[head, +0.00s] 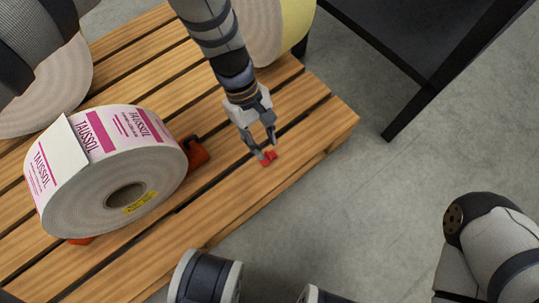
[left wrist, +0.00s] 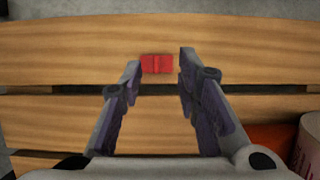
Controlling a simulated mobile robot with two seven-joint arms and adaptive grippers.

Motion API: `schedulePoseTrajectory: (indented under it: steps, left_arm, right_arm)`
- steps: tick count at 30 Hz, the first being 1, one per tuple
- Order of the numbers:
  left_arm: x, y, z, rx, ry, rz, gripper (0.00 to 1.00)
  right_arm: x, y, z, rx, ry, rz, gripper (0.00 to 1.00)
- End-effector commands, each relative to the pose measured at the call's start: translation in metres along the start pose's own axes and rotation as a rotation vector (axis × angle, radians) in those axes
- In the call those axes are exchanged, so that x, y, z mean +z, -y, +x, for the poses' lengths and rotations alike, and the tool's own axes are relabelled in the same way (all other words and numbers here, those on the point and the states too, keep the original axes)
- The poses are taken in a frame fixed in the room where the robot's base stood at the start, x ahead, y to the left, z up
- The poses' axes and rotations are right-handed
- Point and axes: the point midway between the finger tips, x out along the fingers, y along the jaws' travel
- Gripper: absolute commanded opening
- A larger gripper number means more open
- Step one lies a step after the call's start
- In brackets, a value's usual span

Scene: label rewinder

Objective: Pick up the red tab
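The red tab (head: 268,158) is a small red piece lying on a wooden slat near the pallet's front edge. In the left wrist view the tab (left wrist: 157,64) lies on the slat just beyond and between the fingertips. My left gripper (head: 264,150) points down at the tab. It also shows in the left wrist view (left wrist: 160,62), with its two fingers apart and nothing held between them. I cannot tell whether a fingertip touches the tab. My right gripper is not in view.
The wooden pallet (head: 237,200) carries a large label roll (head: 90,190) with pink print, left of the gripper. A red block (head: 195,152) sits beside that roll. More rolls stand at the back. A black-legged table (head: 420,50) stands at the upper right. Grey floor lies right of the pallet.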

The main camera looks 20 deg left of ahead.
Motion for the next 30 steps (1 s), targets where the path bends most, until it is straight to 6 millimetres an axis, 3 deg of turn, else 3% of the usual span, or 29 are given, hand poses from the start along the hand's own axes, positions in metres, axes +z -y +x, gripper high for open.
schedulePoseTrajectory:
  steps: [9, 14, 20, 30]
  left_arm:
    - [-0.009, -0.005, 0.051, -0.001, -0.001, 0.002, 0.3]
    - [-0.008, -0.005, 0.05, 0.001, -0.002, 0.001, 0.3]
    - [-0.008, -0.005, 0.05, 0.001, -0.002, 0.001, 0.0]
    - [-0.008, -0.005, 0.049, 0.001, -0.002, 0.001, 0.0]
  right_arm:
    - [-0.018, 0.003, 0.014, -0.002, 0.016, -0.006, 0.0]
    - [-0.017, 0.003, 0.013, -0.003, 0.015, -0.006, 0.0]
    - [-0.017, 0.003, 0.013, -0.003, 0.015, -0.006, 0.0]
    - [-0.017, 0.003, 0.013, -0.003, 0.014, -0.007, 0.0]
